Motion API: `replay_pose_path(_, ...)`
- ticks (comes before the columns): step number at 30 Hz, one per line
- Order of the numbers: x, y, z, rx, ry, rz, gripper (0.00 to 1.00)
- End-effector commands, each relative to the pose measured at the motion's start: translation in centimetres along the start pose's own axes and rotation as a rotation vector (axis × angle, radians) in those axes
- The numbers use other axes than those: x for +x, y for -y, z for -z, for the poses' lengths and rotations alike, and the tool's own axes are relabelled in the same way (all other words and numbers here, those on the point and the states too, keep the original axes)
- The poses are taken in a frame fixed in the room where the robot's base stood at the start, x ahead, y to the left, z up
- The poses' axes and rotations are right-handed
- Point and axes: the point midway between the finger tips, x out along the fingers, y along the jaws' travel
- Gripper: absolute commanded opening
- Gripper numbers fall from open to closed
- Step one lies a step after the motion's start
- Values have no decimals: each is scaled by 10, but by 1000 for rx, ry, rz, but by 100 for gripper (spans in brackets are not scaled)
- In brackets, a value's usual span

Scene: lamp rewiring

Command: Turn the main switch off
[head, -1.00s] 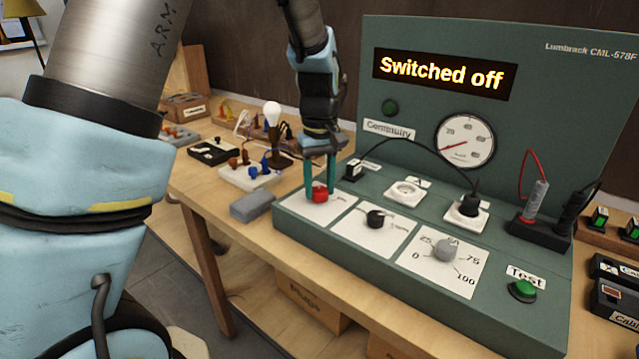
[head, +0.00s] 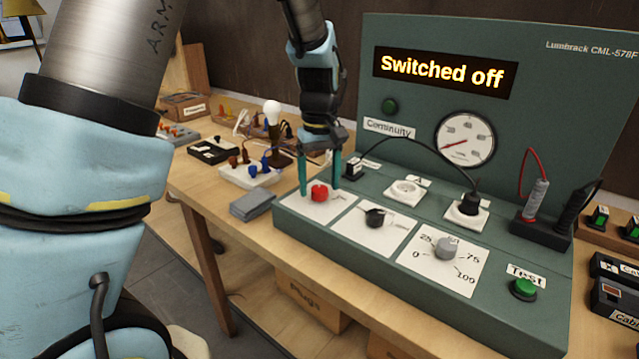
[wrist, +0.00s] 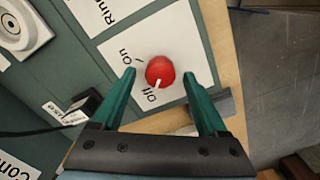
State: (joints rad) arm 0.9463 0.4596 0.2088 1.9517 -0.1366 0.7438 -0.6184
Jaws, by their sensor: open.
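The main switch is a red round knob (head: 319,192) on a white plate at the left end of the green test panel (head: 290,232). In the wrist view the red knob (wrist: 160,71) has a white pointer mark turned toward the "off" label. The panel's display (head: 444,74) reads "Switched off". My gripper (head: 320,190) is open, its green fingers on either side of the knob. In the wrist view there are gaps between my gripper's fingers (wrist: 160,80) and the knob.
A black knob (head: 375,217), a grey dial (head: 447,248) and a green Test button (head: 523,289) sit right of the switch. A grey block (head: 252,204) lies left of the panel. A black plug with a cable (head: 352,168) stands close behind my gripper.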

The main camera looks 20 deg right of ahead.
Motion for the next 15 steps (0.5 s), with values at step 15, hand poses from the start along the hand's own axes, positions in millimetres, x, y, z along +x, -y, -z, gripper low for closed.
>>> replay_pose_path(15,-88,0,1,-1,-4,-3,76)
